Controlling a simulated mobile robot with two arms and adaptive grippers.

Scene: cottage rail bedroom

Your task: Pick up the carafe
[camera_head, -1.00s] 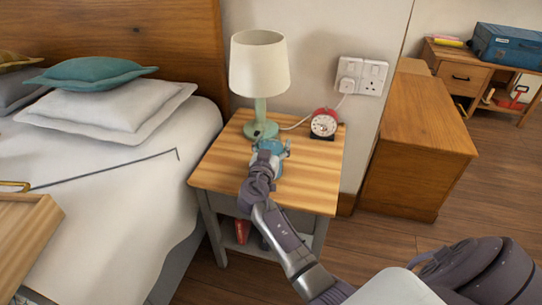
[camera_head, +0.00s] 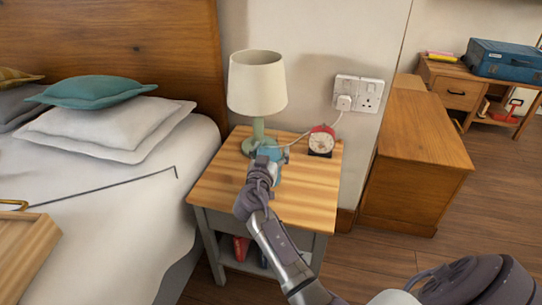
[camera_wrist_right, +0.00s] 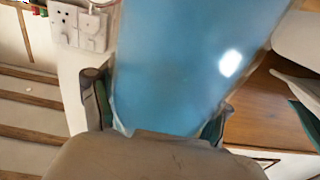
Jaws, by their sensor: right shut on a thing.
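The carafe is a blue, glossy vessel, and in the head view a small part of it (camera_head: 277,153) shows at the end of my right arm, in front of the lamp on the nightstand. In the right wrist view the carafe (camera_wrist_right: 185,65) fills the middle, between the two fingers. My right gripper (camera_head: 268,154) is shut on it, and its fingers (camera_wrist_right: 165,118) sit on both sides. The gripper and wrist hide much of the carafe in the head view. Whether its base clears the tabletop is hard to tell. My left gripper is not in view.
The wooden nightstand (camera_head: 305,190) also bears a lamp (camera_head: 257,85) close behind the carafe and a red alarm clock (camera_head: 321,141) to the right. A cord runs to the wall socket (camera_head: 358,94). The bed (camera_head: 120,210) is at left. The front right tabletop is clear.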

